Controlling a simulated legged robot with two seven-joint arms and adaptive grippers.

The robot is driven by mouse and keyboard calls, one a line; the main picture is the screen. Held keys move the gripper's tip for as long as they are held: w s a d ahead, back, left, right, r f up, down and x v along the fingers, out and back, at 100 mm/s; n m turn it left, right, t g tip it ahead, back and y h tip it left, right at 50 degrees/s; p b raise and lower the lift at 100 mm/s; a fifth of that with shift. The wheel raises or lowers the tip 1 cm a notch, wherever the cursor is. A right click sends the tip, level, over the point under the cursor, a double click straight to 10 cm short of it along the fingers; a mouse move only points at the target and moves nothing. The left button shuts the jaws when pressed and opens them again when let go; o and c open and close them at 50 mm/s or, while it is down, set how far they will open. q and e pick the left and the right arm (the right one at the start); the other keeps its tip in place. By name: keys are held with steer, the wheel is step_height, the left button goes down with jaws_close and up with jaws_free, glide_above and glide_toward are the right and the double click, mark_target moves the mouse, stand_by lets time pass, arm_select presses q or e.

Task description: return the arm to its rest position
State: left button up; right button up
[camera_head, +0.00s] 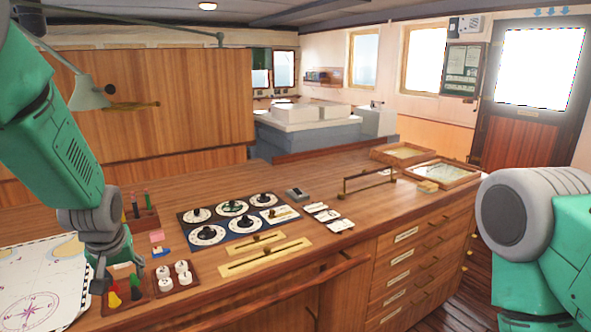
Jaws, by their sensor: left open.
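My left arm (62,145) comes in from the left, green with a grey wrist. Its gripper (101,284) points down over the left end of the wooden counter, near a small wooden tray (140,296) with red, yellow and green pieces. The gripper is open; I see nothing held in it. I cannot tell how high it is above the counter. My right arm (559,240) shows only as a grey joint and green link at the right edge; its gripper is out of view.
A chart with a compass rose (45,290) lies at the left. The counter (335,255) carries a dial panel (222,233), brass sliders (265,256), a tray of white knobs (185,285) and a wooden rack (140,217). A lamp (88,97) hangs above. Two framed trays (474,181) lie far right.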

arm_select(q)
steer(key=s+d+f+m+g+b, duration=0.1)
steer(key=s+f+b, duration=0.2)
steer(key=s+f, duration=0.45)
steer(key=s+d+f+m+b, duration=0.15)
steer(key=s+f, duration=0.25)
steer(key=f, duration=0.7)
steer(key=s+f+m+g+b, duration=0.1)
steer(key=s+f+b, duration=0.35)
steer(key=f, duration=0.45)
steer(key=s+d+f+m+h+b, duration=0.1)
steer(key=s+d+f+b, duration=0.1)
steer(key=s+f, duration=0.3)
steer(key=s+d+f+m+g+h+b, duration=0.1)
steer(key=s+f, duration=0.5)
steer(key=s, duration=0.8)
steer(key=shift+s+d+f+m+b, duration=0.15)
steer(key=shift+d+f+m+b, duration=0.15)
steer(key=shift+d+b, duration=0.75)
arm_select(e)
step_height(320, 180, down, 14)
steer(key=shift+f, duration=0.2)
arm_select(q)
steer(key=shift+a, duration=0.15)
arm_select(e)
steer(key=shift+d, duration=0.1)
